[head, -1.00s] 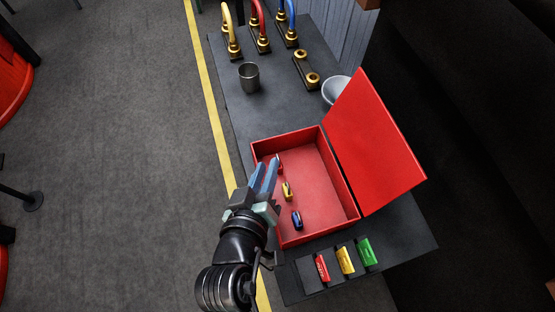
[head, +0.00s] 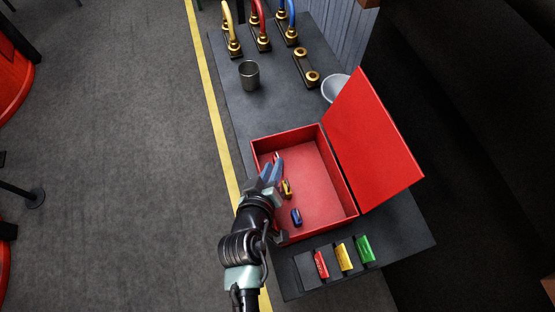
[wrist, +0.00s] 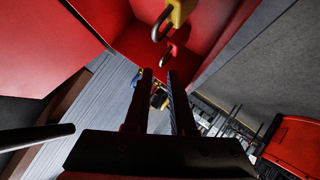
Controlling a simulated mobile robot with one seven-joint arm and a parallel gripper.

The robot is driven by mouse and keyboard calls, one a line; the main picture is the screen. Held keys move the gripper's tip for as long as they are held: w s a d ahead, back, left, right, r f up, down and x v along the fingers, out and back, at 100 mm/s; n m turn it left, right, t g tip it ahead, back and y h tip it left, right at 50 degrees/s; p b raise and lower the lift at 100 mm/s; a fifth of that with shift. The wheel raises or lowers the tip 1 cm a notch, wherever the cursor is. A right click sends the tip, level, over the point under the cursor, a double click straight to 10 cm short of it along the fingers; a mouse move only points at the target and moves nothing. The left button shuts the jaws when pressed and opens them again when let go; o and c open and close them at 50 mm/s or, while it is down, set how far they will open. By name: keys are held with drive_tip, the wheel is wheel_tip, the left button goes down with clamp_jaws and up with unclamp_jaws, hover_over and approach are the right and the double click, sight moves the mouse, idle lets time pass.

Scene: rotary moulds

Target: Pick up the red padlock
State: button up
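The red box (head: 340,187) stands open on the dark table. The red padlock (head: 277,156) is inside it near the left wall, mostly hidden by my gripper in the head view. In the wrist view the red padlock (wrist: 169,51) shows with its shackle, beyond my fingertips. A yellow padlock (head: 287,189) and a blue padlock (head: 296,216) lie nearer in the box. The yellow one also shows in the wrist view (wrist: 181,12). My gripper (head: 272,169) is over the box's left side. In the wrist view its fingers (wrist: 160,76) are apart with no padlock between them.
The raised red lid (head: 372,140) stands on the right. The table is clear between cup and box.

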sight(277, 156)
drive_tip(key=shift+x, duration=1.95)
drive_tip(key=shift+a, duration=0.1)
clamp_jaws()
drive_tip(key=shift+s, duration=0.1)
